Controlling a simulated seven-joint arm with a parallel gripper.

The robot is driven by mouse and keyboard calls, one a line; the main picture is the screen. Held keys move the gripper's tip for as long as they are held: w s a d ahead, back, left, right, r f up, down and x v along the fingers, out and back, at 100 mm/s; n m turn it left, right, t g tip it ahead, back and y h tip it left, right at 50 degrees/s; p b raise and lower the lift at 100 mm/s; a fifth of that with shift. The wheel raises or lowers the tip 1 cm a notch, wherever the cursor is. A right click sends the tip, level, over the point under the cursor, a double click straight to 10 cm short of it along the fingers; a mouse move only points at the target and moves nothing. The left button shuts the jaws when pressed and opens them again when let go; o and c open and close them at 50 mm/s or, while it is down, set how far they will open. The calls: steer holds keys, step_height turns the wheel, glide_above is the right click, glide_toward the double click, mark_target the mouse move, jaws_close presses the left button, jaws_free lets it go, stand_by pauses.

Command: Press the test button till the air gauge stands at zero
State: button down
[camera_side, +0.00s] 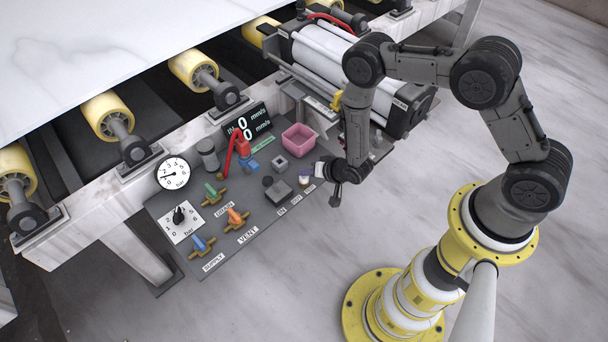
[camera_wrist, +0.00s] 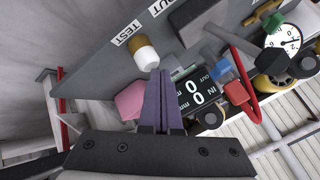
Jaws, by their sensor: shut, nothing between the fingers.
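The test button (camera_wrist: 145,52), a small cap of white and brown beside the TEST label, stands on the grey panel. In the side view the button (camera_side: 304,178) is at the panel's right end. My gripper (camera_side: 333,178) is just right of it, low over the panel edge. In the wrist view the fingers (camera_wrist: 162,75) are shut and empty, their tips overlapping the view close below the button; I cannot tell whether they touch. The round air gauge (camera_side: 173,173) has its needle pointing left, off the top of the dial; its exact reading is too small to tell.
Supply valve (camera_side: 202,246), vent valve (camera_side: 236,217) and drain valve (camera_side: 213,193) sit on the panel's left half, near a regulator knob (camera_side: 179,217). A pink bin (camera_side: 300,139) and a display (camera_side: 247,122) reading zeros stand behind. Rollers line the back; the floor in front is clear.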

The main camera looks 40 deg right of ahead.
mark_target(307, 179)
steer(key=shift+f, duration=0.3)
stand_by(0.4)
steer(key=shift+r, duration=1)
steer(key=shift+r, duration=2.55)
